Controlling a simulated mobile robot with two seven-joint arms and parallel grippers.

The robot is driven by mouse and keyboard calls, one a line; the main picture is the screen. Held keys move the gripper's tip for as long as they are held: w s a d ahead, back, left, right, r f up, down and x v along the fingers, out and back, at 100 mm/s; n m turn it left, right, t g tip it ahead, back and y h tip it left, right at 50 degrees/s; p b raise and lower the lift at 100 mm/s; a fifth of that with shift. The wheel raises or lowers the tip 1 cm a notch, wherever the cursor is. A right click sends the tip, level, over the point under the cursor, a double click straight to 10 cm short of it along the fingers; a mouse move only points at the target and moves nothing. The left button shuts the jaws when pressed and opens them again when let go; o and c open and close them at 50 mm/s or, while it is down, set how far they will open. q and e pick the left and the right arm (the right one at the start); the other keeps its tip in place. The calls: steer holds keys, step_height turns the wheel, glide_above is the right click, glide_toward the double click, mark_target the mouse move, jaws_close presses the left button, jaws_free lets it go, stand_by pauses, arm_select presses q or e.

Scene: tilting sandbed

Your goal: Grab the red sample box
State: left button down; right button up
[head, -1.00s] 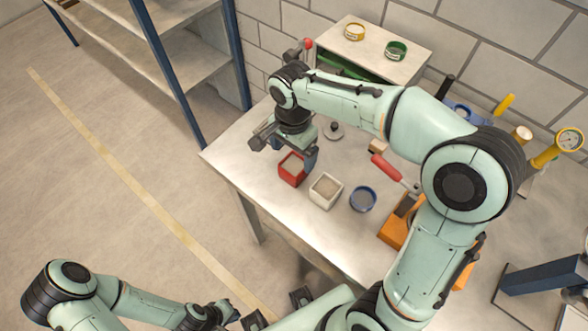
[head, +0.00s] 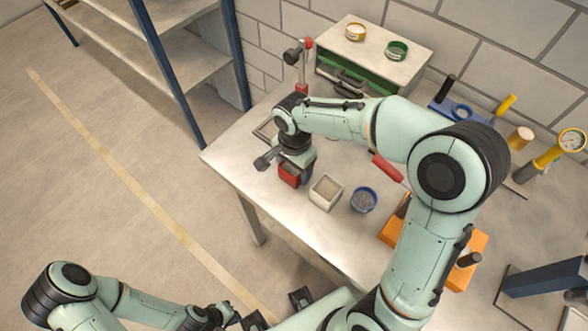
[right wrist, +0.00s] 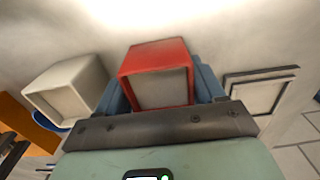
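The red sample box (head: 290,173) stands near the left edge of the table, partly hidden under my right gripper (head: 298,172) in the head view. In the right wrist view the red box (right wrist: 157,62) is open-topped with a grey-tan filling. It sits between the two blue fingers of my right gripper (right wrist: 163,92), one on each side and close to its walls. I cannot tell whether the fingers press on it. My left gripper (head: 228,313) is low at the bottom of the head view, away from the table, and its fingers are unclear.
A white box (head: 326,192) and a blue round bowl (head: 363,199) stand right of the red box. An orange block (head: 468,262) and a red handle (head: 387,167) lie further right. A cabinet (head: 385,60) with two small tins stands at the back. The table's front-left edge is close.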

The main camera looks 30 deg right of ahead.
steer(key=c, duration=0.4)
steer(key=shift+c, duration=0.2)
steer(key=shift+r, duration=0.1)
